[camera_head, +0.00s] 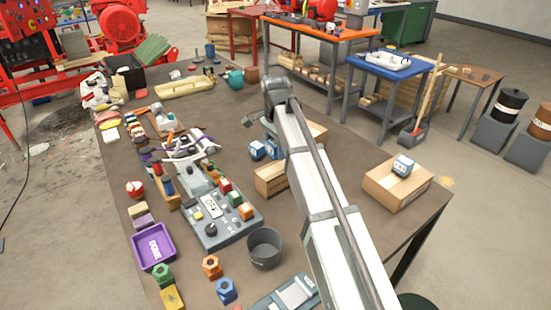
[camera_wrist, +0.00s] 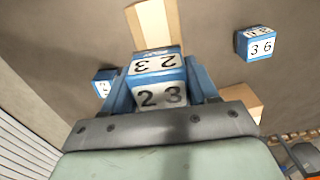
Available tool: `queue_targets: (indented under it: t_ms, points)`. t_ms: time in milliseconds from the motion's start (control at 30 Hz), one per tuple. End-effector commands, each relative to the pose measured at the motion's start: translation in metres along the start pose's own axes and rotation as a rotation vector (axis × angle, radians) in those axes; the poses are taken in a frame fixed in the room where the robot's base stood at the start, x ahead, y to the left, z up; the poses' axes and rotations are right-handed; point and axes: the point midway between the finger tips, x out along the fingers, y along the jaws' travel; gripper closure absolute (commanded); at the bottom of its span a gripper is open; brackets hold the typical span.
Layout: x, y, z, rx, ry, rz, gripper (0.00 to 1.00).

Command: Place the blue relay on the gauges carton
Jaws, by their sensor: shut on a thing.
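My gripper (camera_wrist: 160,82) is shut on a blue block with white numbered faces (camera_wrist: 160,92), marked 23, which I take as the blue relay. In the head view my gripper (camera_head: 268,128) is partly hidden by my arm, above the middle of the table. Two blue-and-white blocks (camera_head: 257,150) show just below it; I cannot tell whether one is the held one. No carton label is readable.
In the wrist view a block marked 36 (camera_wrist: 257,44) lies to the right, and another (camera_wrist: 103,83) is partly hidden at the left. A dark bucket (camera_head: 265,248), a control panel (camera_head: 212,216) and a purple tray (camera_head: 172,248) stand on the near table. Bare table lies left of the right carton.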

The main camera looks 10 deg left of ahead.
Motion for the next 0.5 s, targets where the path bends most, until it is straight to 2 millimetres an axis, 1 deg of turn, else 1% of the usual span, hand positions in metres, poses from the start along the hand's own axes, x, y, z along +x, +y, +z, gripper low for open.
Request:
queue_targets:
  t_ms: [167,400,500]
  points:
    - [0.012,0.000,0.000,-0.001,0.000,0.000,0.77]
    - [0.040,0.001,0.000,-0.001,0.000,0.001,0.77]
    - [0.043,0.000,0.000,-0.001,0.000,0.000,0.77]
